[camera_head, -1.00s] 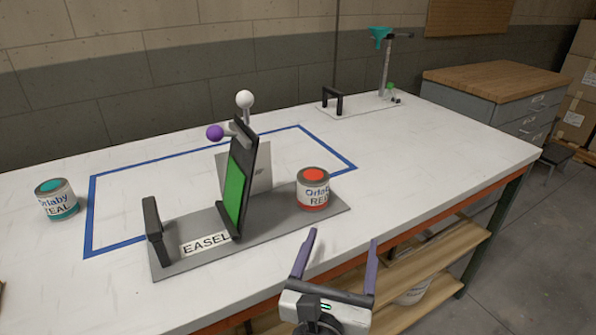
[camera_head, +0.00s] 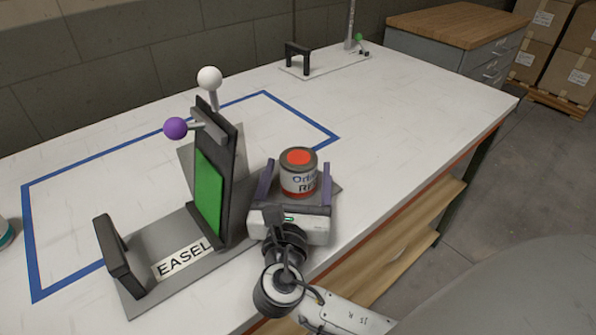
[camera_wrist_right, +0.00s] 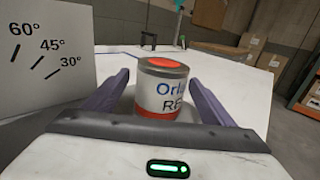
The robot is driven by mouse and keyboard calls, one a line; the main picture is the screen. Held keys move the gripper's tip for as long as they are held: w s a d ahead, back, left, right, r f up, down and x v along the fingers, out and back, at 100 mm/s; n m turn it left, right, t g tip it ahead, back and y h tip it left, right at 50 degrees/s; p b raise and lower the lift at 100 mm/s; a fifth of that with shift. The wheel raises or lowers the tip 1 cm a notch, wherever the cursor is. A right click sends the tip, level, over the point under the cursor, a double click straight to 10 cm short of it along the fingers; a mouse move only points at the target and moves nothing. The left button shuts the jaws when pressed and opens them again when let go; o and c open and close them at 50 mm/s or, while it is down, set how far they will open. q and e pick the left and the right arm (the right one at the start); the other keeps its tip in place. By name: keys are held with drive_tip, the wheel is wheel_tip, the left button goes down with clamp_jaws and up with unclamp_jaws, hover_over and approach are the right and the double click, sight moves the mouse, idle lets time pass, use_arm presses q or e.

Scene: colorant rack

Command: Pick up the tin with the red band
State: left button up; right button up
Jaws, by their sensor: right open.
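The tin with the red band (camera_head: 298,172) stands upright on the right end of the grey easel base, with a red top and a label starting "Orl" and "RE". My right gripper (camera_head: 296,176) is open, its two purple fingers on either side of the tin. In the right wrist view the tin (camera_wrist_right: 161,88) stands between the fingers (camera_wrist_right: 162,92), with a gap visible on each side. My left gripper is not in view.
The easel (camera_head: 208,192) with its green panel, purple knob and white knob stands close left of my right gripper. An angle-marked plate (camera_wrist_right: 45,55) is left in the wrist view. A teal tin (camera_head: 4,233) is cut off at the left edge. The table's right side is clear.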

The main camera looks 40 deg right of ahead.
drive_tip(key=x, duration=0.5)
drive_tip(key=shift+s, duration=0.1)
drive_tip(key=c, duration=1.2)
